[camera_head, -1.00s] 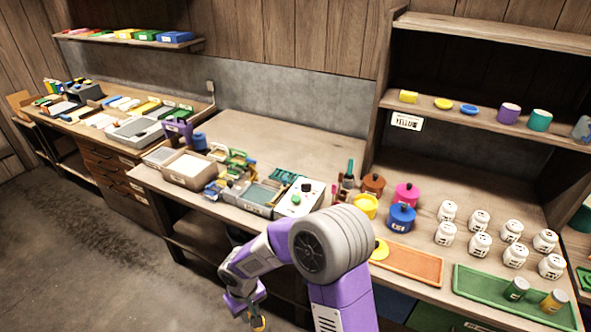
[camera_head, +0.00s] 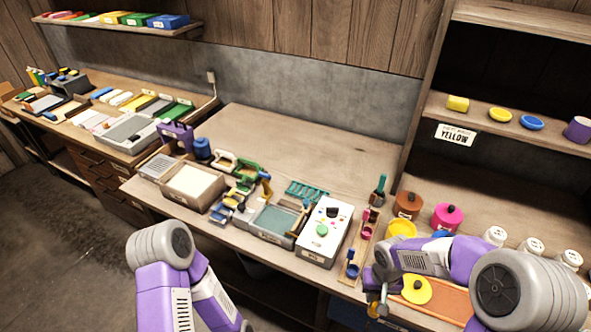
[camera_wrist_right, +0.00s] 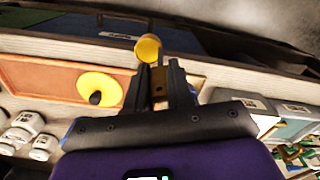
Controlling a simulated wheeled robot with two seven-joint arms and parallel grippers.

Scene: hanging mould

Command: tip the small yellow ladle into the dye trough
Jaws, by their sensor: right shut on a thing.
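My right gripper (camera_head: 378,298) is at the front edge of the bench, left of the orange tray. It is shut on the small yellow ladle (camera_head: 373,310). In the right wrist view the ladle's round yellow cup (camera_wrist_right: 150,49) shows at the tips of the fingers (camera_wrist_right: 161,78); its handle is mostly hidden between them. The dye trough, which seems to be the grey trough with a teal surface (camera_head: 275,221), stands on the bench left of the white control box, well apart from the ladle. My left arm shows at the lower left, but its gripper is outside the picture.
The white control box (camera_head: 323,232) and a wooden rack with small ladles (camera_head: 352,262) stand between the trough and my right gripper. A yellow lid (camera_head: 416,290) lies on the orange tray (camera_head: 450,301). A yellow pot (camera_head: 400,229) stands behind.

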